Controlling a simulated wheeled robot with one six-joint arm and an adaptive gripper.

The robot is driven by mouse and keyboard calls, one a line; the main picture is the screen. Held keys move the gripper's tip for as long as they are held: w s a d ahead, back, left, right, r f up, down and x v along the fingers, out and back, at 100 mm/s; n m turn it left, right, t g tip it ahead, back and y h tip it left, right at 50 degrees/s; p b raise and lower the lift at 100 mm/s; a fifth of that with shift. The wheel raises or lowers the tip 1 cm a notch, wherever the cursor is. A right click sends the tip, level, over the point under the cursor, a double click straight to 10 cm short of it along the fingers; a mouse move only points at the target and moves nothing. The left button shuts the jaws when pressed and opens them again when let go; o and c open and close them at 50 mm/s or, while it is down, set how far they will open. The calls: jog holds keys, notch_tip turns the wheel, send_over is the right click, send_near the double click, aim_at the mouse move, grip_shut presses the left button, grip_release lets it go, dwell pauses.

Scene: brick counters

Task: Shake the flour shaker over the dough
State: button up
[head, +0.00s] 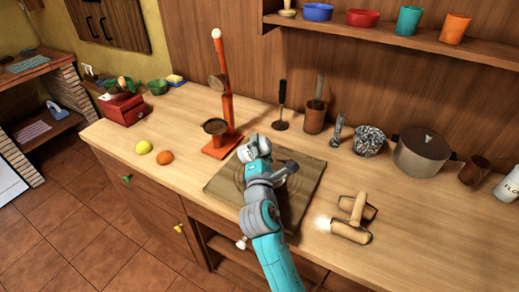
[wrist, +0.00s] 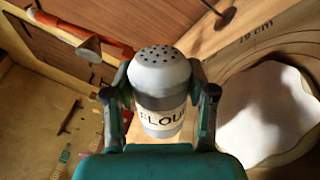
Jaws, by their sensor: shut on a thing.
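The flour shaker (wrist: 162,75), white with a grey holed cap and a "FLOUR" label, is between the two fingers of my gripper (wrist: 160,92) in the wrist view. The fingers are shut on its sides, and its holed top faces away from the palm. The dough (wrist: 262,110), a flat white round, lies on the ringed board to the right of the shaker in that view. In the head view my arm reaches over the board (head: 222,186) and hides most of the dough. I cannot tell the shaker's exact tilt or height.
An orange stand (head: 219,143) rises just left of the board. A lemon (head: 143,147) and an orange (head: 165,157) lie further left. Wooden rolling pins (head: 350,233) lie to the right. A pot (head: 421,152) and several utensils line the back.

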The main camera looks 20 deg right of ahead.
aim_at(266, 140)
jog(key=r+n, duration=0.1)
jog(key=n, duration=0.1)
jog(key=d+r+n, duration=0.1)
jog(key=n, duration=0.1)
jog(key=shift+s+r+n, duration=0.15)
jog(key=shift+s+n, duration=0.05)
jog(key=shift+n, duration=0.2)
jog(key=shift+s+d+r+n+g, duration=0.15)
jog(key=shift+r+n, duration=0.2)
jog(key=shift+n, duration=0.45)
jog(key=shift+w+d+r+n+g, duration=0.15)
jog(key=shift+r+n, duration=0.2)
jog(key=shift+n, duration=0.45)
jog(key=shift+s, duration=0.1)
